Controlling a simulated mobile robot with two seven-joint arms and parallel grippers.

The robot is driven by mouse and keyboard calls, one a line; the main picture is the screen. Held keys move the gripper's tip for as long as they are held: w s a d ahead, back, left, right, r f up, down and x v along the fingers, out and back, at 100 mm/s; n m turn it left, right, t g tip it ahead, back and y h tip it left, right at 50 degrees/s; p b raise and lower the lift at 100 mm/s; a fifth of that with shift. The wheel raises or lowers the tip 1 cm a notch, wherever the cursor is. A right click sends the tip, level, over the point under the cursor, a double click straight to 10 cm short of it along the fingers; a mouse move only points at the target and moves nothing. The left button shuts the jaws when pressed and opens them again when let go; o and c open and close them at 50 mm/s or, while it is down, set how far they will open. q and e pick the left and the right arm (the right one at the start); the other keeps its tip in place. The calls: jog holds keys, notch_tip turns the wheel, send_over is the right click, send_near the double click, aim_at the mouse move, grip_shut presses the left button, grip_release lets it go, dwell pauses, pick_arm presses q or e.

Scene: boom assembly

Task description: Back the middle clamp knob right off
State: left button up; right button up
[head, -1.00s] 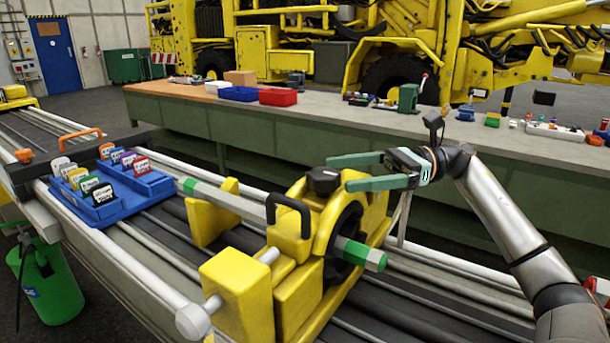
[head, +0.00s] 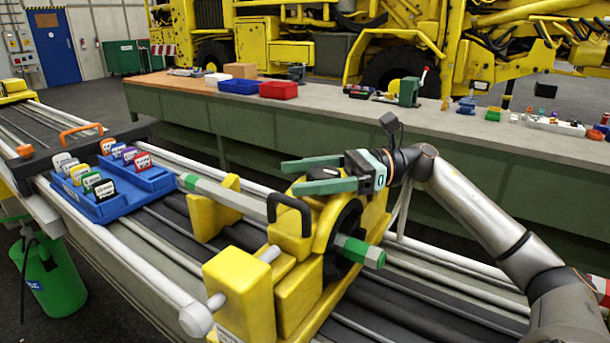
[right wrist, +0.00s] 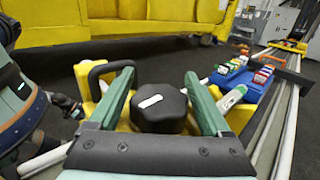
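The black clamp knob (head: 322,173) sits on top of the yellow clamp (head: 295,285), which stands around a grey and green hexagonal bar (head: 358,250). My right gripper (head: 288,178) has its two green fingers apart, one on each side of the knob. In the right wrist view the knob (right wrist: 158,108), with a white mark on top, lies between the open fingers (right wrist: 160,88). A narrow gap shows on each side, so the fingers do not appear to grip it. The knob's lower part and stem are hidden. My left gripper is not identifiable in these views.
A black handle (head: 290,210) rises close beside the knob. A blue tray (head: 105,205) with several labelled cards lies on the rails to the left. A long workbench (head: 330,120) with bins and tools stands behind. Yellow machinery fills the background.

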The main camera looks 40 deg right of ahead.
jog(key=c, duration=1)
jog(key=shift+c, duration=0.2)
jog(key=shift+r+n+g, duration=0.1)
jog(key=shift+n+g, duration=0.2)
jog(key=shift+g, duration=0.1)
jog(key=shift+s+n+g+y+p, duration=0.15)
jog(key=shift+n+g+y+p, duration=0.2)
jog(key=shift+n+g+y, duration=0.25)
jog(key=n+g, duration=0.1)
jog(key=g+p, duration=0.1)
jog(key=g, duration=0.1)
jog(key=shift+s+a+n, duration=0.15)
jog(key=shift+s+n, duration=0.1)
jog(key=shift+n, duration=0.15)
jog(key=shift+s+n+g+y, duration=0.15)
jog(key=shift+n+g+y, duration=0.15)
jog(key=shift+n+g, duration=0.55)
jog(key=shift+s+n+g, duration=0.15)
jog(key=shift+n+g, duration=0.15)
jog(key=shift+g, duration=0.45)
jog(key=shift+s+n+g, duration=0.15)
jog(key=shift+n+g, duration=0.1)
jog(key=shift+g, duration=0.45)
